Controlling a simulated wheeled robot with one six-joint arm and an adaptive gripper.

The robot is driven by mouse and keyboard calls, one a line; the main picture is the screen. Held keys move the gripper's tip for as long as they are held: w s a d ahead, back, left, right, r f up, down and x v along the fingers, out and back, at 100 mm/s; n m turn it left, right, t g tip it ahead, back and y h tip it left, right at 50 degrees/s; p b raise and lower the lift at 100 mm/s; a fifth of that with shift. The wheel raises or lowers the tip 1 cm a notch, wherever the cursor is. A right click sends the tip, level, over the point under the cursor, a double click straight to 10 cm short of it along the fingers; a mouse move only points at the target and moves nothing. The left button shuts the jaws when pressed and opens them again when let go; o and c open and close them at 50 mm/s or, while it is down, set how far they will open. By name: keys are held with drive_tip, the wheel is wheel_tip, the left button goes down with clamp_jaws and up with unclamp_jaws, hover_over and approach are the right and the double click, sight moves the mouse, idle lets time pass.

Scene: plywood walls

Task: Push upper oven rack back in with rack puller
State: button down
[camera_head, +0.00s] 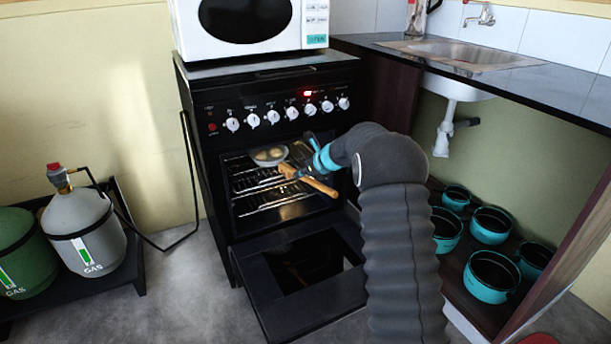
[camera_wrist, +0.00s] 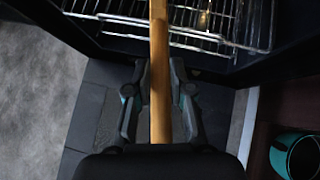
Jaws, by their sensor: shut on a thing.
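My gripper (camera_head: 322,159) is shut on the wooden rack puller (camera_head: 316,184) in front of the open oven. In the wrist view my gripper (camera_wrist: 159,98) closes on the puller's shaft (camera_wrist: 159,60) from both sides, and the shaft runs forward toward the racks. The puller's far end lies near the upper oven rack's (camera_head: 258,185) front edge; I cannot tell whether they touch. A bowl with pale round food (camera_head: 269,155) sits on the upper rack. A lower rack (camera_head: 271,205) shows beneath it. The wire racks also show in the wrist view (camera_wrist: 225,40).
The oven door (camera_head: 262,299) hangs open and low before the oven. A microwave (camera_head: 250,28) stands on top. Several teal pots (camera_head: 491,275) stand under the sink counter (camera_head: 560,82) at right. Gas bottles (camera_head: 85,232) stand at left. Grey floor at front left is clear.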

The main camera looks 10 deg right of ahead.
drive_tip(key=shift+w+a, duration=0.3)
drive_tip(key=shift+w, duration=0.6)
drive_tip(key=shift+w+a, duration=0.3)
drive_tip(key=shift+w, duration=0.55)
drive_tip(key=shift+r, duration=1.75)
drive_tip(key=shift+s+d+r+b, duration=0.15)
drive_tip(key=shift+s+d+b, duration=0.2)
drive_tip(key=shift+s, duration=0.35)
drive_tip(key=shift+s+d+r+b, duration=0.1)
drive_tip(key=shift+s+b, duration=0.35)
drive_tip(key=shift+s, duration=0.2)
drive_tip(key=shift+s+d+r+b, duration=0.25)
drive_tip(key=shift+s+b, duration=0.05)
drive_tip(key=shift+s, duration=0.55)
drive_tip(key=shift+s+d+r+b, duration=0.25)
drive_tip(key=shift+s+d+b, duration=0.05)
drive_tip(key=shift+s, duration=0.5)
drive_tip(key=shift+s+d+r+b, duration=0.25)
drive_tip(key=shift+s+b, duration=0.05)
drive_tip(key=shift+s, duration=0.55)
